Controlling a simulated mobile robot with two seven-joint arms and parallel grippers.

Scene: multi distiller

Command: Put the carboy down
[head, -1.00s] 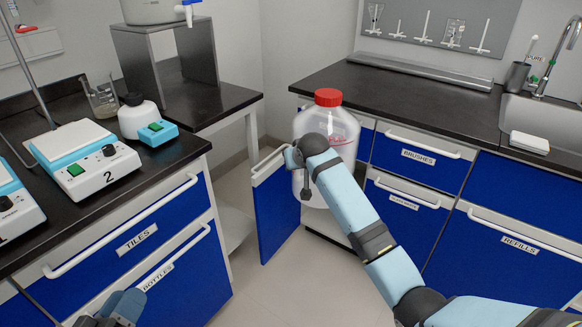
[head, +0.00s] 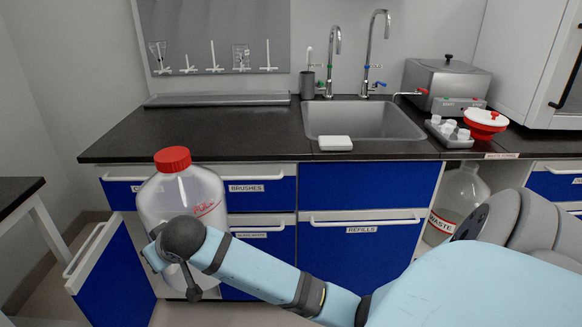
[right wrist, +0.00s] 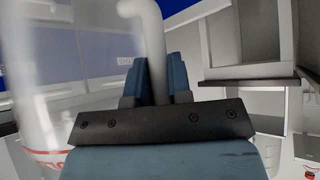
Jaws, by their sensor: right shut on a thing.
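The carboy (head: 160,200) is a large translucent white bottle with a red cap (head: 172,159) and red lettering. It is upright in front of the left end of the sink counter. My right gripper (right wrist: 160,80) is shut on its curved white handle (right wrist: 152,45). My left gripper is out of view.
A blue cabinet door (head: 112,275) stands open at the left, close to the carboy. The dark counter (head: 235,135) is clear left of the sink (head: 365,118). A second carboy marked WASTE (head: 462,190) stands in an under-counter bay at right.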

